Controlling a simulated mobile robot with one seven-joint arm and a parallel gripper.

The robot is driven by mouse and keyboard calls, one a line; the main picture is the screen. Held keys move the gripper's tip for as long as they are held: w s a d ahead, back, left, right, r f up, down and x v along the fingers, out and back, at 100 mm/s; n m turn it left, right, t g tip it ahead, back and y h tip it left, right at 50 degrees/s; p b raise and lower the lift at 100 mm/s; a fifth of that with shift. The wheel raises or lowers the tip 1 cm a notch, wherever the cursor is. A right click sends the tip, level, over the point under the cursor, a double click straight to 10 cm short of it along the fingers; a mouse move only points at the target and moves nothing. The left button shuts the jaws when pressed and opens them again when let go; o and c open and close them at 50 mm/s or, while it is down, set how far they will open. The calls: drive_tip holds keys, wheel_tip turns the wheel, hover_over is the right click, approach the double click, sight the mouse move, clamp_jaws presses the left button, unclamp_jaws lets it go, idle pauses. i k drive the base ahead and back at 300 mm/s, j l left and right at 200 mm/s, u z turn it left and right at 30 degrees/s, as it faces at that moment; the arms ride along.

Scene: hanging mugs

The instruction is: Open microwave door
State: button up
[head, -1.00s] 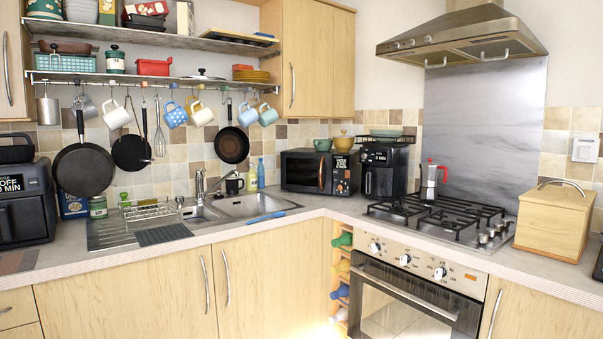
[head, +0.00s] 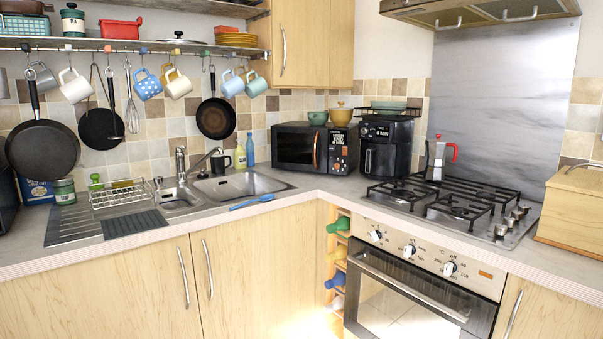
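The microwave (head: 300,148) is a black box on the counter in the back corner, right of the sink. Its door (head: 293,148) looks shut. An orange vertical handle (head: 315,149) sits at the door's right side, next to the control panel (head: 340,150). A green bowl and a yellow pot stand on top of it. My gripper is not in view.
A black air fryer (head: 385,150) stands close to the microwave's right. The sink (head: 240,186) and a blue brush (head: 252,201) lie in front and left. A gas hob (head: 450,205) is on the right. Mugs (head: 178,83) hang from the rail. Counter in front of the microwave is mostly clear.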

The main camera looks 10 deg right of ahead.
sight(300, 148)
drive_tip(key=i+l, duration=0.2)
drive_tip(key=i, duration=0.25)
drive_tip(key=i+l, duration=0.2)
drive_tip(key=i, duration=0.25)
drive_tip(key=i+l, duration=0.2)
drive_tip(key=i, duration=0.25)
drive_tip(key=i+l, duration=0.15)
drive_tip(key=i, duration=0.3)
drive_tip(key=i+l, duration=0.2)
drive_tip(key=i, duration=0.25)
drive_tip(key=i+l, duration=0.2)
drive_tip(key=i, duration=0.25)
drive_tip(key=j+z, duration=0.15)
drive_tip(key=z, duration=0.6)
drive_tip(key=k+l, duration=0.05)
